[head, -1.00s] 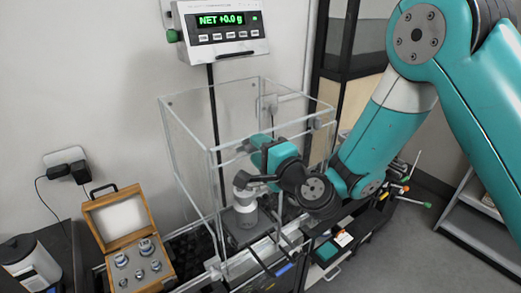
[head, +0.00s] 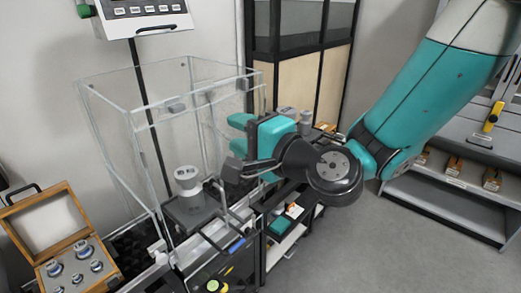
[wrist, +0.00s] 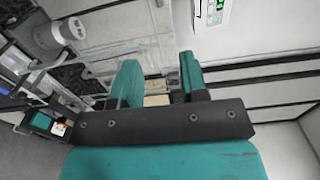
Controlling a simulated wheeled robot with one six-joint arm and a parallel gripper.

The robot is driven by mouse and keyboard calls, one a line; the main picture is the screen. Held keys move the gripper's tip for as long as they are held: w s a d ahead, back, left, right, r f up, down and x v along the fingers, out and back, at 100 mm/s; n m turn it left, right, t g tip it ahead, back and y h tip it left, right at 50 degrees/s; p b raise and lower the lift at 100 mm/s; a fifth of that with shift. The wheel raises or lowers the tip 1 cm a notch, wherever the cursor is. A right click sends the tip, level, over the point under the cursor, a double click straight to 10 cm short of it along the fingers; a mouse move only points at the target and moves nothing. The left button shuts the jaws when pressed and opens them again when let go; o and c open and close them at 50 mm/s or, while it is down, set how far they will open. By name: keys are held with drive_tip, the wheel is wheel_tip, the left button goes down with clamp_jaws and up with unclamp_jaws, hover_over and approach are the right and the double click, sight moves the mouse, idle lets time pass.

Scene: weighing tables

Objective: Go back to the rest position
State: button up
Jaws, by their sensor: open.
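My gripper (head: 238,133) is open and empty, to the right of the glass draft shield (head: 135,115). Its two teal fingers also show apart in the wrist view (wrist: 160,80), with nothing between them. A metal weight (head: 187,181) stands upright on the dark balance pan (head: 190,212), apart from the gripper. The weight shows at the upper left of the wrist view (wrist: 48,38). The balance display (head: 145,12) is cut off at the top, so its reading is hidden.
An open wooden case (head: 75,238) with several weights is at the lower left. A dark-framed cabinet (head: 300,70) stands behind my gripper. Shelves (head: 440,195) are at the right. Grey floor (head: 370,250) is clear at the lower right.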

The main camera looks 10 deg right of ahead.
drive_tip(key=shift+s+d, duration=0.2)
drive_tip(key=shift+s, duration=0.05)
drive_tip(key=s+f+n+g, duration=0.1)
drive_tip(key=s+n+g, duration=0.7)
drive_tip(key=n, duration=0.2)
drive_tip(key=s+d+f+n+g+h+b, duration=0.1)
drive_tip(key=s+d+n+g+h, duration=0.1)
drive_tip(key=s+d, duration=0.4)
drive_tip(key=s+d+f+n+g+h, duration=0.2)
drive_tip(key=s+d+n+g+h, duration=0.1)
drive_tip(key=s+d+h, duration=0.3)
drive_tip(key=shift+d+f+n+b, duration=0.3)
drive_tip(key=shift+d+n+b, duration=0.1)
drive_tip(key=shift+d+n, duration=0.4)
drive_tip(key=shift+d, duration=0.1)
drive_tip(key=shift+c, duration=0.3)
